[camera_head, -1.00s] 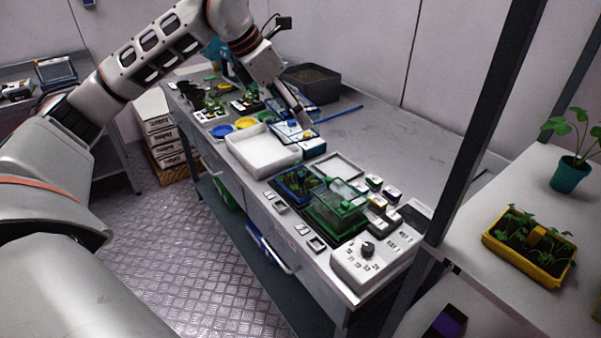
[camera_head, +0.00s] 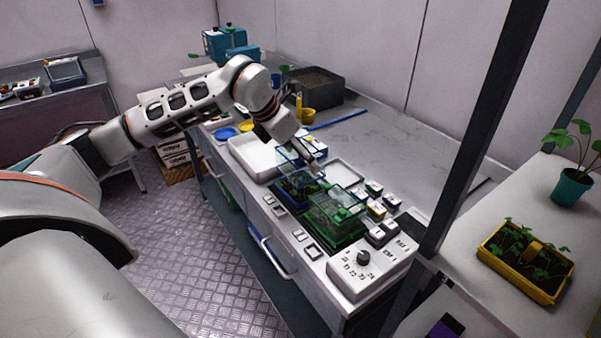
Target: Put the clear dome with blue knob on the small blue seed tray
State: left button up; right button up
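My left gripper (camera_head: 312,163) reaches over the bench from the left and is shut on the clear dome (camera_head: 291,158), a see-through cover with blue edging. The knob is hidden by the gripper. The dome is over the back part of the small blue seed tray (camera_head: 299,203), which holds green seedlings. I cannot tell whether the dome touches the tray. My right gripper is not in view.
A green tray under another clear dome (camera_head: 338,205) stands just right of the blue tray. A white bin (camera_head: 240,160) is to the left, small labelled boxes (camera_head: 376,209) to the right, and a white control box (camera_head: 366,262) in front. The bench behind is mostly clear.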

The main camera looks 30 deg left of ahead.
pick_arm(q)
jog(key=shift+f, duration=0.8)
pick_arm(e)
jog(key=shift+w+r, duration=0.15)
pick_arm(q)
notch_tip(320, 180, down, 4)
jog(key=shift+r, duration=0.2)
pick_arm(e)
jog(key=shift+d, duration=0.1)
pick_arm(q)
jog(key=shift+f, duration=0.1)
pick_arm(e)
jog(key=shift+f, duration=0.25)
pick_arm(q)
jog(key=shift+f, duration=0.2)
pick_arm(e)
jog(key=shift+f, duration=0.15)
pick_arm(q)
jog(key=o, duration=1.1)
jog(key=shift+o, duration=0.2)
jog(key=shift+r, duration=0.1)
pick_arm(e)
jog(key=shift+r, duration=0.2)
